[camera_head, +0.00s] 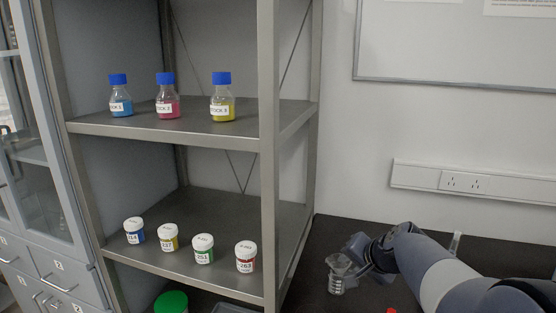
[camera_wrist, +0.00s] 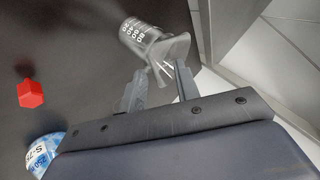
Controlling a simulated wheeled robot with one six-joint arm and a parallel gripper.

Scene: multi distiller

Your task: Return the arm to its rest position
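My gripper (camera_wrist: 160,75) shows in the wrist view with its two fingers spread apart. In the head view my gripper (camera_head: 365,258) is low over the dark bench at the lower right, beside a clear beaker (camera_head: 337,287). My arm reaches in from the lower right of the head view.
A red cap-like piece (camera_wrist: 30,94) and a labelled blue-and-white container (camera_wrist: 44,153) are on the bench near my gripper. A clear cylinder (camera_head: 455,243) stands behind my arm. A metal shelf (camera_head: 185,127) with bottles and jars rises at the left, and a wall is behind.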

